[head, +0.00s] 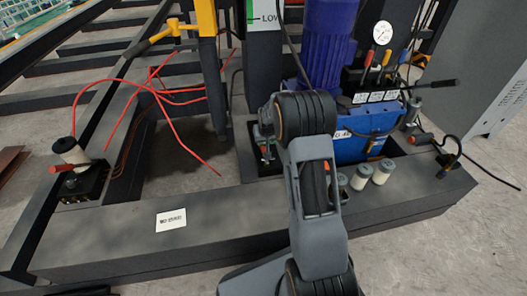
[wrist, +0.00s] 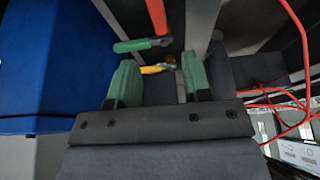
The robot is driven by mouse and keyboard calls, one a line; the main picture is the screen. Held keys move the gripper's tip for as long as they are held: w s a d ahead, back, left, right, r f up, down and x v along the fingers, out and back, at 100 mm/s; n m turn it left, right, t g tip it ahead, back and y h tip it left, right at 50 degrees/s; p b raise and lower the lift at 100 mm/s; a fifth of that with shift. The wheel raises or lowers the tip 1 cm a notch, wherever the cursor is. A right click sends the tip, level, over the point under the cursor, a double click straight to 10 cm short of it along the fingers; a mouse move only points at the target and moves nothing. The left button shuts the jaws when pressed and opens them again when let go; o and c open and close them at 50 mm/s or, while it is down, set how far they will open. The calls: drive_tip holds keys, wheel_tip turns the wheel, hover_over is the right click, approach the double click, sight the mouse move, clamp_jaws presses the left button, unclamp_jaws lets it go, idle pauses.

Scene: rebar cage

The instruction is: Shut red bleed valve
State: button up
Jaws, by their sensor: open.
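In the wrist view, a red lever handle (wrist: 156,14) comes in from the top edge, pointing down the picture. I take it to be the red bleed valve's handle; its valve body is not clear. A green lever handle (wrist: 138,45) lies nearly crosswise below it, and a small yellow handle (wrist: 156,68) lies lower, between the fingers in the picture. My gripper (wrist: 160,76) is open, its green finger pads apart and nothing held. The red handle lies beyond the fingertips. In the head view, my arm hides most of this spot beside the blue pump.
The blue pump unit (head: 366,127) stands right of my gripper, with a gauge (head: 382,33) and coloured levers above. Red hoses (head: 165,92) loop at left. Pale capped cylinders (head: 382,172) stand on the front beam. A red-handled black block (head: 85,183) sits far left.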

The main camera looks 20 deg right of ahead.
sight(263, 149)
drive_tip(key=b+x, duration=0.3)
drive_tip(key=x, duration=0.5)
drive_tip(key=shift+a, duration=0.1)
drive_tip(key=shift+c, duration=0.4)
clamp_jaws()
